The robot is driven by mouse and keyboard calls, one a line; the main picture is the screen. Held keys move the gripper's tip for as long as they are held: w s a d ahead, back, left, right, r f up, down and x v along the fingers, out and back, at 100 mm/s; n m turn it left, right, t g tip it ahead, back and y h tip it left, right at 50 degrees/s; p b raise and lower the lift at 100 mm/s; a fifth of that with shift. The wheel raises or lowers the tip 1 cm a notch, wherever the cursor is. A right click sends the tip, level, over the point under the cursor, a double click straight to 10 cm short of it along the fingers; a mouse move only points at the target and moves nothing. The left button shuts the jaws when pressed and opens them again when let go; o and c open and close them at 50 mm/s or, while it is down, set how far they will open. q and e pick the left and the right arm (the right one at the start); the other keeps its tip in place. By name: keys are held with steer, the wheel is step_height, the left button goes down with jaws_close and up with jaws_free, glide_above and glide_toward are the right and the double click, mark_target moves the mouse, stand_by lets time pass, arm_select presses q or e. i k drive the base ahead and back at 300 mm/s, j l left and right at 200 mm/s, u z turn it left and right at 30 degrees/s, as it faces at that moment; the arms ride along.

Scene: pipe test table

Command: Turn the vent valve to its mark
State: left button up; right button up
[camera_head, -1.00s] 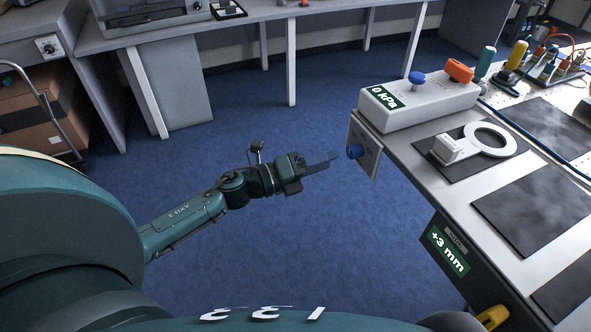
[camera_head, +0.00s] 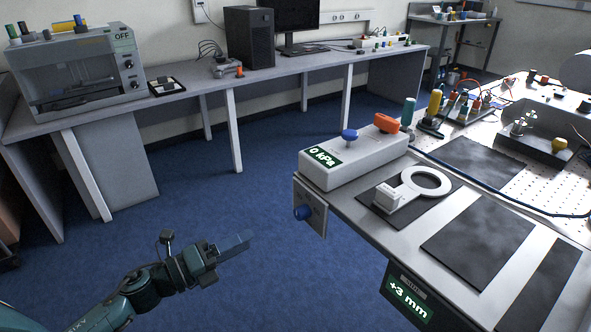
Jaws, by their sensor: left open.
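A white box (camera_head: 355,157) at the near left corner of the right-hand table carries a display reading 0 kPa (camera_head: 324,157). A blue knob (camera_head: 349,135) and an orange handle (camera_head: 386,123) stand on its top. I cannot tell which of these is the vent valve, and no mark is readable. My left gripper (camera_head: 235,244) is open and empty, over the floor left of and below the plate knob, apart from it. My right gripper is out of view.
A white ring-shaped tool (camera_head: 424,183) lies on a dark mat beside the box. A sign reading +3 mm (camera_head: 409,299) hangs on the table's front. A grey bench (camera_head: 200,91) stands behind. Blue floor (camera_head: 225,195) between the tables is clear.

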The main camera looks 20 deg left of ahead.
mark_target(387, 124)
steer(key=k+j, duration=0.8)
steer(key=j, duration=0.15)
